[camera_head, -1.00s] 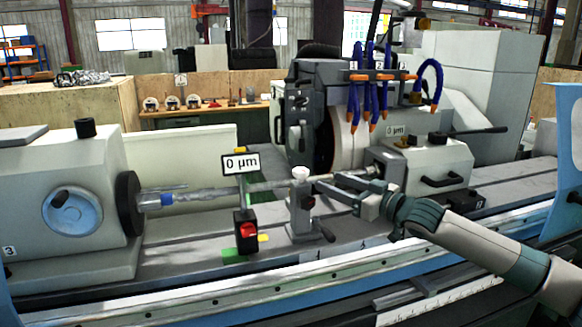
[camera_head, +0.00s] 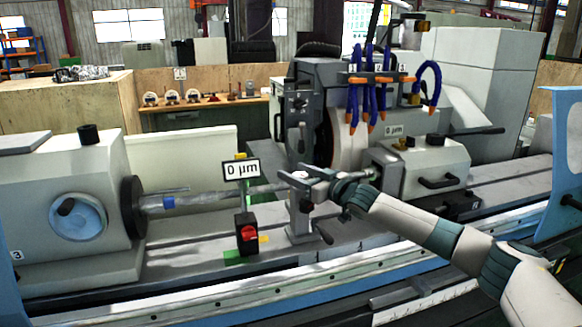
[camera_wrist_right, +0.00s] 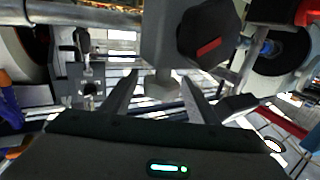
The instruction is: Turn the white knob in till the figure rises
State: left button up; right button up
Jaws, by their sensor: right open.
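The white knob (camera_head: 300,175) tops the grey rest post (camera_head: 300,210) beside the long shaft (camera_head: 215,198). My right gripper (camera_head: 295,177) reaches in from the right with its open fingers around or close beside the knob; contact cannot be told. In the right wrist view the open fingers (camera_wrist_right: 160,95) have a grey stub (camera_wrist_right: 162,84) between them, with a dark knob with a red mark (camera_wrist_right: 208,35) above. The white knob cannot be made out clearly there. A display sign (camera_head: 241,170) reads 0 µm above a black-and-red gauge (camera_head: 247,232). My left gripper is out of view.
The headstock (camera_head: 65,200) stands at the left of the machine bed. A lever (camera_head: 323,233) sticks out low on the post.

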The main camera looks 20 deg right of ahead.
jog(key=shift+x, duration=1.15)
jog(key=c, duration=1)
jog(key=shift+c, duration=0.2)
jog(key=shift+f, duration=0.1)
